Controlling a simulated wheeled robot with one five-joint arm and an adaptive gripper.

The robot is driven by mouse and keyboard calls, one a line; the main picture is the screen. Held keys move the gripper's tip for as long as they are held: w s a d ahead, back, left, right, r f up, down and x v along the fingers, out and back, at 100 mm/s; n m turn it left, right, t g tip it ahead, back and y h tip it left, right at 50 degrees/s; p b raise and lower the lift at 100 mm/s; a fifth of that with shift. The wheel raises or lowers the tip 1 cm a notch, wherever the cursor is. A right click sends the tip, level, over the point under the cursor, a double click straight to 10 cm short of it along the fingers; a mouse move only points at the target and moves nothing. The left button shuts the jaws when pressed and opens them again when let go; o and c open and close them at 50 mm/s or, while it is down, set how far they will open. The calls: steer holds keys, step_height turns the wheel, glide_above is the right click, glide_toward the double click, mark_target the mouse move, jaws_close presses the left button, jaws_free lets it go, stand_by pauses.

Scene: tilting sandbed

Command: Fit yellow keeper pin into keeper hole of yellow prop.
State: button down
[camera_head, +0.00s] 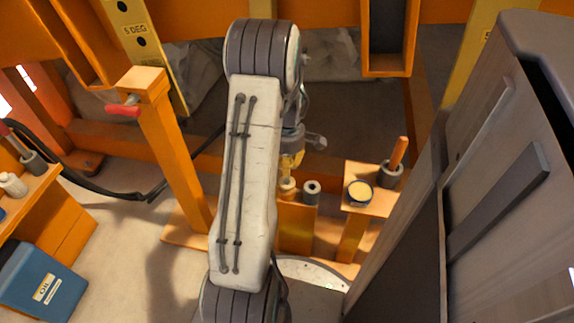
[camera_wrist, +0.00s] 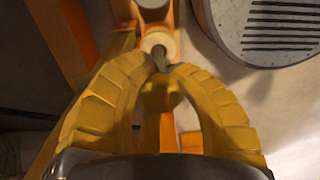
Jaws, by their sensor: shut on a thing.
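My gripper (camera_head: 291,160) has yellow curved fingers and points down over a small orange stand (camera_head: 298,225). A yellow prop (camera_head: 135,40) marked "5 DEG", with dark holes, stands at the back left, apart from my gripper.
A grey socket (camera_head: 312,190) with a dark opening stands beside the collar. A yellow-topped tin (camera_head: 359,192) and an orange handle in a dark cup (camera_head: 397,158) are to the right. A post with a red handle (camera_head: 124,109) is left. A grey cabinet (camera_head: 500,170) fills the right.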

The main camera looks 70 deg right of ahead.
mark_target(287, 184)
steer(key=shift+f+b, duration=1.9)
steer(key=shift+f, duration=0.8)
steer(key=c, duration=1)
jaws_free()
steer(key=shift+r, duration=0.1)
step_height(287, 184, up, 12)
steer(key=shift+d+f, duration=0.1)
steer(key=shift+d, duration=0.05)
